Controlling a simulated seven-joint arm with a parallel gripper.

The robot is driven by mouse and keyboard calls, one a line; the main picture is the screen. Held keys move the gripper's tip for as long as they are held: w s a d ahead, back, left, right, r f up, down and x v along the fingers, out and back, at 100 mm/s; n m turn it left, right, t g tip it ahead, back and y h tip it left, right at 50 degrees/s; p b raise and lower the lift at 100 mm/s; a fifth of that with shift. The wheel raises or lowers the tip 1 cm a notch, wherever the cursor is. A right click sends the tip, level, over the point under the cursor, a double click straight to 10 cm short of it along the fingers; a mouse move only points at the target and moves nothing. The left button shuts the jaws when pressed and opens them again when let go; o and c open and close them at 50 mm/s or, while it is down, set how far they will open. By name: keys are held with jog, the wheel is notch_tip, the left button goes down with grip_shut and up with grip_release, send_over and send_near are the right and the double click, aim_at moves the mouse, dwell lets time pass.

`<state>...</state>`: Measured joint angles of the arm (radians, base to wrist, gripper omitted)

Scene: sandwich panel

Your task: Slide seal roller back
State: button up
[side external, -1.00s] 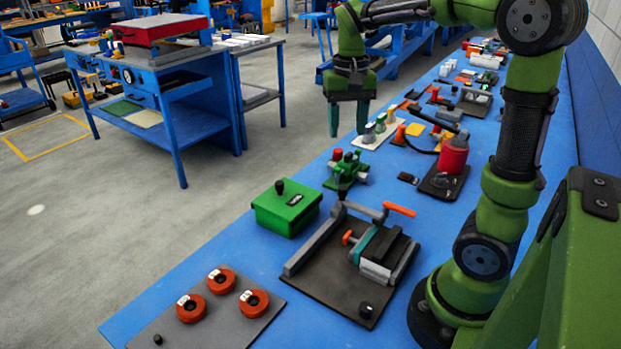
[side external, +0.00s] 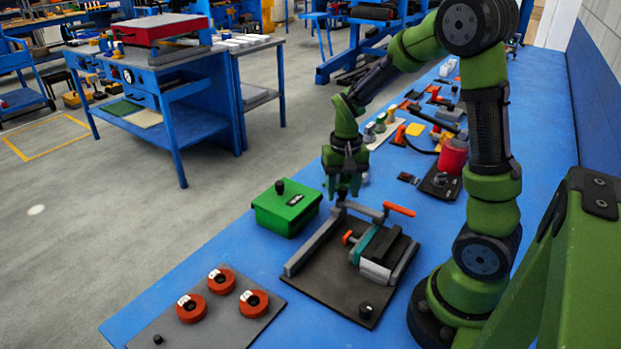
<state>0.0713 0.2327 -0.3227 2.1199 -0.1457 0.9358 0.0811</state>
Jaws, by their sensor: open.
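A fixture on a dark base plate (side external: 325,297) sits on the blue bench. It has a grey side rail (side external: 313,247), a grey cross arm with an orange handle (side external: 399,210), a teal bar (side external: 368,243) with a small orange knob (side external: 347,238), and a black-and-white block (side external: 385,258). I cannot tell for sure which part is the seal roller. My gripper (side external: 343,192) is open and points down, above the far end of the grey rail. Its fingers look empty. Whether they touch the rail's end is too small to tell.
A green box (side external: 286,209) with a black knob stands left of the fixture. A grey plate (side external: 215,325) with red discs lies at the front. A red cylinder (side external: 453,158) stands behind right. Bare blue bench lies along the left edge.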

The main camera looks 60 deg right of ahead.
grip_shut()
dwell(0.3)
jog(key=shift+a, duration=0.1)
jog(key=a, duration=1.7)
jog(key=shift+a, duration=0.3)
jog(key=shift+c, duration=0.4)
grip_release()
jog(key=shift+o, duration=0.4)
